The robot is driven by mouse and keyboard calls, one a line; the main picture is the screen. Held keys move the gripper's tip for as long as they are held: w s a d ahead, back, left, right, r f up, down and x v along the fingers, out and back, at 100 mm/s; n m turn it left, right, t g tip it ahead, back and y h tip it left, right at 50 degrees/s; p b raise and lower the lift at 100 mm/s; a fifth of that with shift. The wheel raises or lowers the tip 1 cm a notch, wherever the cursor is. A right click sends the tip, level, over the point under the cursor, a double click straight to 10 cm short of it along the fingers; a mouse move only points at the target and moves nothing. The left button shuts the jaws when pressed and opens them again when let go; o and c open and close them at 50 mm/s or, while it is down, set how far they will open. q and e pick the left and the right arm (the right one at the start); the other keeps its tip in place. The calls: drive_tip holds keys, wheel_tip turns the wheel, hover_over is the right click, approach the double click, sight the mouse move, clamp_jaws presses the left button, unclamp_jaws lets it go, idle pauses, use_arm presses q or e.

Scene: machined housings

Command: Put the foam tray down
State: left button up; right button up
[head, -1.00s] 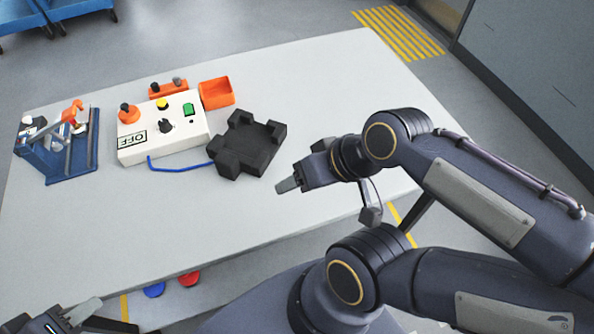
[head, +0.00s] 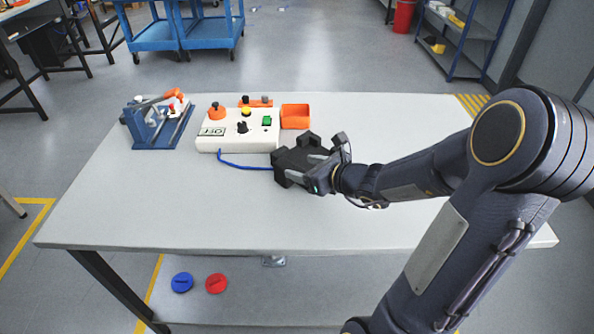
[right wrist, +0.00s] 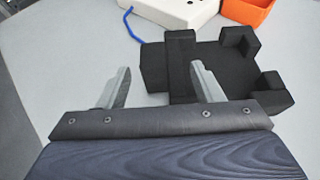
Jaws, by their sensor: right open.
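The black foam tray (head: 290,161) lies on the grey-white table, right of centre, with raised corner blocks. It also shows in the right wrist view (right wrist: 220,68). My right gripper (head: 302,167) is at the tray's near right side and partly covers it in the head view. In the right wrist view its two fingers (right wrist: 160,82) are spread wide. One tray block shows between and beyond the fingertips, and the right finger overlaps the tray in the picture. I cannot tell whether the fingers touch it. My left gripper is out of view.
Behind the tray stand a white control box (head: 238,132) with knobs and an orange bin (head: 295,116). A blue fixture (head: 157,127) is at the left. The table's front and left (head: 150,205) are clear.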

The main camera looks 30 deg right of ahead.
sight(285, 164)
drive_tip(key=x, duration=0.4)
drive_tip(key=a+x, duration=0.1)
drive_tip(key=x, duration=0.2)
drive_tip(key=shift+r, duration=0.15)
drive_tip(key=shift+c, duration=0.4)
drive_tip(key=c, duration=1.1)
